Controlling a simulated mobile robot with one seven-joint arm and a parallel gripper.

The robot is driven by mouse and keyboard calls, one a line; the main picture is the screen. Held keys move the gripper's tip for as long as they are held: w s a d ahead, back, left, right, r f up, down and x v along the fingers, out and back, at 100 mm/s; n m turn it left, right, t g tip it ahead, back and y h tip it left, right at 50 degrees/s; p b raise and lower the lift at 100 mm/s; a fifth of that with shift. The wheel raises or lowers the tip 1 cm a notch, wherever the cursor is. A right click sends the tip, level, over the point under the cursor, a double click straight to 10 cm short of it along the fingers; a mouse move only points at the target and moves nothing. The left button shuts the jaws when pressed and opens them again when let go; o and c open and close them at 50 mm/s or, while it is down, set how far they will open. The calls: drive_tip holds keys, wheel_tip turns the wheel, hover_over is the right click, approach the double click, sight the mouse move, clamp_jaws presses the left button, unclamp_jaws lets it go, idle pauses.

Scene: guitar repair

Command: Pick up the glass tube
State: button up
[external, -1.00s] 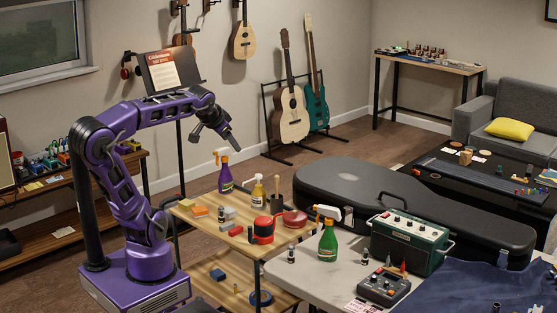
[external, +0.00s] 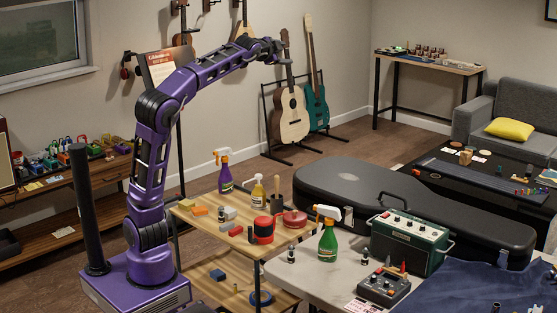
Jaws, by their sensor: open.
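My purple arm reaches up and to the right in the external view. My gripper (external: 280,53) is open, high in the air, and appears in front of the guitars by the wall. I see nothing between its fingers. I cannot surely make out a glass tube in this view; it may be too small or hidden. Small upright items stand on the grey-topped table (external: 318,274) and on the low black table (external: 440,182), too small to identify.
A wooden cart (external: 212,229) holds a purple spray bottle (external: 225,177), a yellow spray bottle (external: 258,193) and a red container (external: 263,231). A green spray bottle (external: 328,243) and a green amplifier (external: 410,240) stand on the grey-topped table. A black guitar case (external: 450,215) lies behind.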

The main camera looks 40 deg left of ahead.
drive_tip(key=a+r+t, duration=0.1)
drive_tip(key=a+r, duration=0.3)
drive_tip(key=r, duration=0.2)
drive_tip(key=n+g+h, duration=0.4)
drive_tip(key=n+g, duration=0.6)
drive_tip(key=g, duration=0.6)
hover_over(291, 258)
drive_tip(key=w, duration=0.1)
wheel_tip(291, 258, down, 54)
drive_tip(key=r, duration=0.1)
drive_tip(key=f, duration=0.5)
drive_tip(key=f+b, duration=0.1)
drive_tip(key=f, duration=0.5)
drive_tip(key=f+b, duration=0.1)
drive_tip(key=f, duration=0.5)
drive_tip(key=shift+a+f, duration=0.25)
drive_tip(key=shift+a, duration=0.15)
drive_tip(key=shift+r, duration=0.15)
drive_tip(key=c, duration=1.1)
